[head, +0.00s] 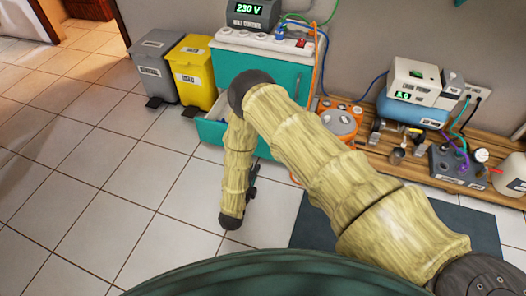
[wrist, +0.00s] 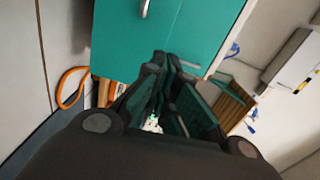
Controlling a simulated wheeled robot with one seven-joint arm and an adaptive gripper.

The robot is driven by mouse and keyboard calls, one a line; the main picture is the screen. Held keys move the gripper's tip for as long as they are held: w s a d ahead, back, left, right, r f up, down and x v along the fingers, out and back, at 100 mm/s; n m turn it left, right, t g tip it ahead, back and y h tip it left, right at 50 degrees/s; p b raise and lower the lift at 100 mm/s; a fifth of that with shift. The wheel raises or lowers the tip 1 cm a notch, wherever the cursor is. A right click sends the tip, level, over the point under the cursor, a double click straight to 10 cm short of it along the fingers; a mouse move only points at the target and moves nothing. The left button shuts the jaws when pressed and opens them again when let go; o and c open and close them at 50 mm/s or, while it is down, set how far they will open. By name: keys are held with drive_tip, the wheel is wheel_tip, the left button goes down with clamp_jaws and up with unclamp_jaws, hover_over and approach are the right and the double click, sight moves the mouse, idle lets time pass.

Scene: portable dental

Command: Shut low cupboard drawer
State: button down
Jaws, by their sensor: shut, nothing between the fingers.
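The low cupboard (head: 285,77) is teal with a white top and stands against the wall in the head view. Its low drawer (head: 211,131) stands pulled out to the left, partly hidden behind my arm. A teal front (wrist: 150,38) with a metal handle (wrist: 145,8) shows at the top of the wrist view. My gripper (head: 253,182) is mostly hidden by my forearm in the head view, low in front of the cupboard. In the wrist view, its dark fingers (wrist: 163,62) are shut and empty, pointing toward the teal front; contact cannot be told.
A grey bin (head: 153,68) and a yellow bin (head: 192,72) stand left of the cupboard. A voltage box (head: 251,15) sits on top. A wooden shelf (head: 385,150) with devices and cables lies right. An orange cable (wrist: 66,90) hangs nearby. Tiled floor is clear at left.

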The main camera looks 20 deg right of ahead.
drive_tip(key=b+x, duration=0.6)
drive_tip(key=x, duration=0.8)
drive_tip(key=shift+m, duration=0.3)
drive_tip(key=shift+w, duration=0.15)
drive_tip(key=b+x, duration=0.4)
drive_tip(key=x, duration=2)
drive_tip(key=shift+d+r+b, duration=0.35)
drive_tip(key=shift+d+r, duration=0.05)
drive_tip(key=shift+r, duration=0.2)
